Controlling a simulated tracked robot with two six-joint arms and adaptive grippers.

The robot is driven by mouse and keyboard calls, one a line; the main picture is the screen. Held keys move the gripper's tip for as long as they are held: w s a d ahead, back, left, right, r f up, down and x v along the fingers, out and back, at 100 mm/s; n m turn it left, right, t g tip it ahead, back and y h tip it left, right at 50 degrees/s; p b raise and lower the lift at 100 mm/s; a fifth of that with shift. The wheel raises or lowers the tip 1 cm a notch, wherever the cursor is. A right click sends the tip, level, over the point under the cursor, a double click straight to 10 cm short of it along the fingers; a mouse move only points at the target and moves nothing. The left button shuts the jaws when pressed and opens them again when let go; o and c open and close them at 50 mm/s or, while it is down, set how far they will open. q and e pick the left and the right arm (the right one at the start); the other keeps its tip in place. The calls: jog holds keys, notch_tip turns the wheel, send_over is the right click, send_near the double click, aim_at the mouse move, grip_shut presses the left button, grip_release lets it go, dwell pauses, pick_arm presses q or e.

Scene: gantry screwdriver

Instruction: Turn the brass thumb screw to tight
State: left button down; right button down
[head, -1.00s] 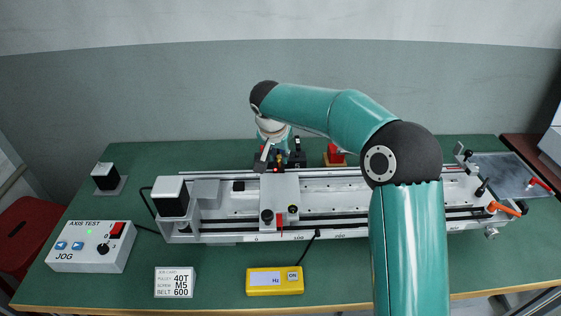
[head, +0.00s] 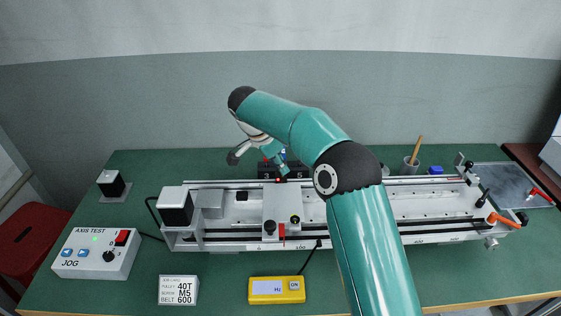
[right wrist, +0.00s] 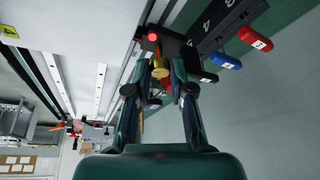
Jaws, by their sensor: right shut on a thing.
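The brass thumb screw (right wrist: 160,72) shows in the right wrist view as a small yellow-brass knob on a short stem. It sits between the fingertips of my right gripper (right wrist: 162,78), which is shut on it. In the head view my right gripper (head: 282,171) reaches down behind the carriage (head: 283,205) at the rail's far edge, and the brass screw cannot be made out there. A round red piece (right wrist: 153,38) is just beyond the screw in the right wrist view. How tight the screw is cannot be told. My left gripper is not in view.
A black numbered rack (right wrist: 205,35) with blue (right wrist: 226,61) and red (right wrist: 255,38) handles stands close beside my right gripper. The long rail (head: 430,205) crosses the green bench. A control box (head: 97,252), a white card (head: 178,290) and a yellow meter (head: 276,290) lie in front.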

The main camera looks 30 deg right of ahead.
jog(key=shift+s+f, duration=0.1)
dwell(0.4)
jog(key=c, duration=1)
grip_release()
jog(key=shift+r, duration=0.2)
jog(key=shift+v, duration=5.8)
